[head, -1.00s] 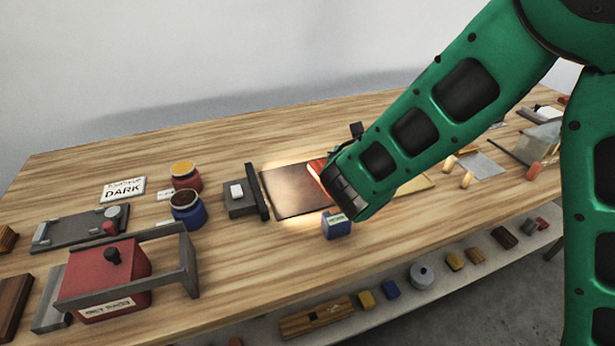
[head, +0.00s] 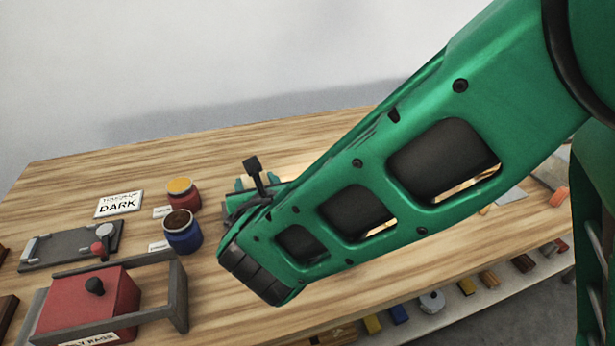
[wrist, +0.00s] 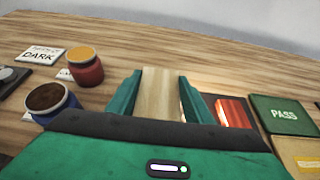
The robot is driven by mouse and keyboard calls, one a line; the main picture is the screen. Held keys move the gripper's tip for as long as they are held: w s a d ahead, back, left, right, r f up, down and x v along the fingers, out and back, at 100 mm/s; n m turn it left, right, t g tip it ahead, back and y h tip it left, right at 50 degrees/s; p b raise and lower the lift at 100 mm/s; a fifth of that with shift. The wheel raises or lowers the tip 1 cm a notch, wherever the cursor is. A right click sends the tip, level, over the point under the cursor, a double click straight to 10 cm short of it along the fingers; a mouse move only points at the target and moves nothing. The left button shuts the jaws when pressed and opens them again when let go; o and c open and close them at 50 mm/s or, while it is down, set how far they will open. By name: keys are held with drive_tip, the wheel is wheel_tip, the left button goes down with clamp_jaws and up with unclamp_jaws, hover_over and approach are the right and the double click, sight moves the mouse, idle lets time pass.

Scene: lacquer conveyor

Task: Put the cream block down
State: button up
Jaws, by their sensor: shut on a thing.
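My gripper (wrist: 158,98) is shut on the cream block (wrist: 160,92), a pale wood-grained piece held lengthwise between the two green fingers in the wrist view. The block's far end shows just beyond the fingertips. Its underside is hidden, so I cannot tell whether it touches anything below. In the head view my arm crosses the table, and only bits of the gripper's green fingers (head: 262,182) show behind the wrist.
Left of the gripper stand a red jar with yellow contents (wrist: 85,66) and a blue jar with brown contents (wrist: 50,103), near a DARK sign (wrist: 42,55). Right are a glowing orange-red piece (wrist: 232,112) and a green PASS panel (wrist: 285,114). A red box (head: 88,302) sits front left.

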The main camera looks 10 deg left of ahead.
drive_tip(key=w+d+f, duration=0.1)
drive_tip(key=w, duration=0.1)
drive_tip(key=w+d+f, duration=0.4)
drive_tip(key=w, duration=0.1)
drive_tip(key=shift+w+f, duration=0.1)
drive_tip(key=shift+f, duration=1.8)
drive_tip(key=shift+a+f, duration=0.1)
drive_tip(key=o, duration=1.2)
drive_tip(key=v, duration=1.2)
